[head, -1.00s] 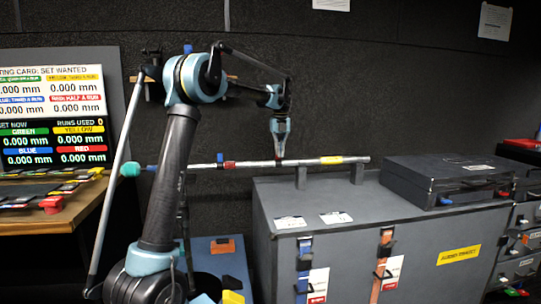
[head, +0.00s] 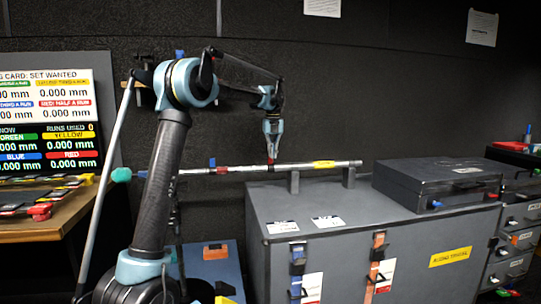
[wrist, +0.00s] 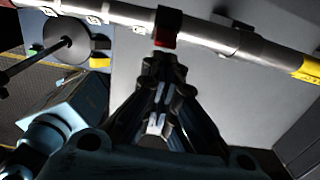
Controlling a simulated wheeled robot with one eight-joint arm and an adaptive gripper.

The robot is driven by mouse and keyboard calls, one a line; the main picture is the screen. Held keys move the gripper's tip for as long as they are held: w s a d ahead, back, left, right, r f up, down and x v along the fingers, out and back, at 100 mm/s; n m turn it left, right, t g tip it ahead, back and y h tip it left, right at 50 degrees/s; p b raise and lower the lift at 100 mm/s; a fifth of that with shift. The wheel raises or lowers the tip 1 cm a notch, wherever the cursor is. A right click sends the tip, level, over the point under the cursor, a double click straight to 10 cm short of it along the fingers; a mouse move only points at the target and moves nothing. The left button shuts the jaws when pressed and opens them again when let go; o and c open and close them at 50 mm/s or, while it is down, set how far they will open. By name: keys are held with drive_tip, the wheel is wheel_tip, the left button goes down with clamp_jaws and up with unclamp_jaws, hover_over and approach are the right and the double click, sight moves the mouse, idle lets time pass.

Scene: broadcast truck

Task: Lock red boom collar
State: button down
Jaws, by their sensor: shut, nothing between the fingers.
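A silver boom pole (head: 305,166) lies level across stands on a grey case. A small dark red collar piece (head: 271,163) is on the pole beneath my gripper (head: 271,157). In the wrist view, the collar (wrist: 167,28) has a dark top and a brighter red lower edge. My gripper (wrist: 160,60) is shut and empty, pointing down in the head view, with its fingertips right at the collar. I cannot tell whether they touch it. The fingers partly hide the collar's near side, and whether it is locked does not show.
A red band (head: 223,170) and a blue tab (head: 212,163) are farther left on the pole, and a yellow label (head: 323,164) is to the right. A dark closed case (head: 435,180) stands on the right. A scoring screen (head: 50,120) is at far left.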

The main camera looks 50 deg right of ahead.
drive_tip(key=shift+s+a, duration=0.1)
wheel_tip(320, 180, up, 9)
drive_tip(key=s+a, duration=0.1)
drive_tip(key=shift+s, duration=0.3)
idle(0.4)
drive_tip(key=shift+a+r, duration=0.1)
idle(0.4)
